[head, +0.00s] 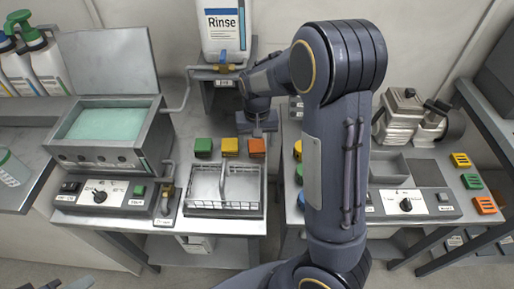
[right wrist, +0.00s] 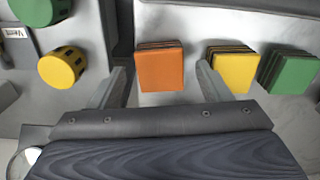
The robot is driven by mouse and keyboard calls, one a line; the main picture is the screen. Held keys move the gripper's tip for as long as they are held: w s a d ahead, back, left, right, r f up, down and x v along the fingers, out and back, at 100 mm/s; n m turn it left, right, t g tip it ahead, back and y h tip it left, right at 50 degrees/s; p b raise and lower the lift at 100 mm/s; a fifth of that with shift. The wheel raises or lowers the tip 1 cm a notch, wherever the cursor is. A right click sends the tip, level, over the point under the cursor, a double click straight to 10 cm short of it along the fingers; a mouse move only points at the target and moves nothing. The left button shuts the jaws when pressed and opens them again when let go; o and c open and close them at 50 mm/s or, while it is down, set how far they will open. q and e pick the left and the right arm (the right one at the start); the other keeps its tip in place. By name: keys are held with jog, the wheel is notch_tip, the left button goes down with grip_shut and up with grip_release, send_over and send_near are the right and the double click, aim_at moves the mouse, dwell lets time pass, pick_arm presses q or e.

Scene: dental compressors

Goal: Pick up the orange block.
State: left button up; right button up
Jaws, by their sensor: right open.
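The orange block (head: 257,147) stands at the right end of a row of blocks, behind the wire basket in the head view. In the right wrist view the orange block (right wrist: 160,68) lies ahead of my right gripper (right wrist: 163,80), in line with the gap between its two fingers. The fingers are apart and the gap is empty near the palm. In the head view my right gripper (head: 257,124) is above and just behind the orange block, its fingers hard to make out. My left gripper cannot be made out.
A yellow block (head: 229,146) and a green block (head: 203,147) stand left of the orange one. The yellow block (right wrist: 233,70) is close beside one finger in the wrist view. A wire basket (head: 223,207) sits in front. A Rinse bottle (head: 226,35) stands behind.

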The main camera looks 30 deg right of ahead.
notch_tip(320, 180, down, 2)
jog(key=shift+f, duration=0.1)
jog(key=c, duration=1.2)
jog(key=shift+o, duration=0.2)
